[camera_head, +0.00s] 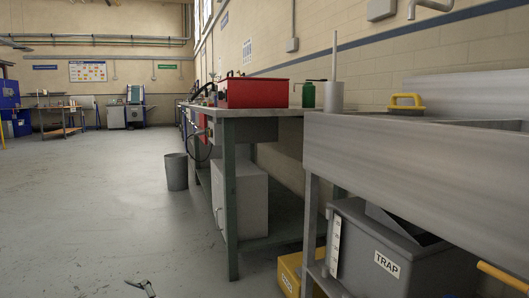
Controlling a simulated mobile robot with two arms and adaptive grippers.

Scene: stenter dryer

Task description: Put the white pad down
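I cannot make out a white pad in the camera_head view. A small dark gripper part (142,289), which seems to be my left gripper, shows at the bottom edge, left of centre, over the grey floor. It is mostly cut off, so its opening and anything in it cannot be told. My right gripper is not in view. A yellow-handled scrubber or pad holder (405,103) rests on the steel sink (400,160) at the right; its underside is hidden.
A workbench (262,112) with a red box (255,93), a green bottle (308,95) and a grey cylinder (333,97) adjoins the sink. A grey TRAP bin (375,262) and a yellow box (290,275) sit below. A bucket (176,172) stands beyond; floor at left is clear.

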